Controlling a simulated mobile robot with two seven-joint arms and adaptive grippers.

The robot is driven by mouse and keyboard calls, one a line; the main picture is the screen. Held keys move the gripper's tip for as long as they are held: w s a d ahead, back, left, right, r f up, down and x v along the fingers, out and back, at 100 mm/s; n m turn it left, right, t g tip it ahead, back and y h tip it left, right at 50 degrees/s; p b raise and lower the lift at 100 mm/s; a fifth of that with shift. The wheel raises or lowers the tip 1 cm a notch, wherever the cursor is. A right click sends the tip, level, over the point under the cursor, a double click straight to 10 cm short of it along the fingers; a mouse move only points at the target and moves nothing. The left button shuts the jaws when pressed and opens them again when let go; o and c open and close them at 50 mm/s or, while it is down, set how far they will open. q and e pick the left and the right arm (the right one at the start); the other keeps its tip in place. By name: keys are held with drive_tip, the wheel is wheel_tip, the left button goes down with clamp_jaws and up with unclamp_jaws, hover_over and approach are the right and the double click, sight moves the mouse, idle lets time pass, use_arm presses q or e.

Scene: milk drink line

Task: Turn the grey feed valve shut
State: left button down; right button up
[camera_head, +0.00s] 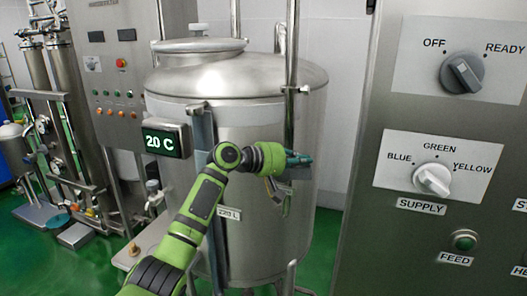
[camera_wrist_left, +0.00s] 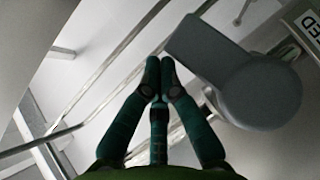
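The grey valve (camera_wrist_left: 245,85) shows large in the left wrist view as a round grey body with a blocky handle pointing to the upper left. A partly cut-off label ending in "ED" (camera_wrist_left: 308,30) is beside it. My left gripper (camera_wrist_left: 159,75) has its dark green fingertips drawn together with nothing seen between them, just left of the handle. I cannot tell whether they touch it. In the head view my left gripper (camera_head: 300,162) is in front of the steel tank (camera_head: 250,85). It hides part of the tank front, and the valve is not clear there. My right gripper is not in view.
A "20 C" display (camera_head: 165,142) is left of my arm. Thin rails cross the wrist view.

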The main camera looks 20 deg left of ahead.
use_arm(q)
drive_tip(key=shift+f, duration=0.15)
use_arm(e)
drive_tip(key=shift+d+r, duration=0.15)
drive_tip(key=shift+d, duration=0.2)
use_arm(q)
drive_tip(key=shift+d, duration=0.1)
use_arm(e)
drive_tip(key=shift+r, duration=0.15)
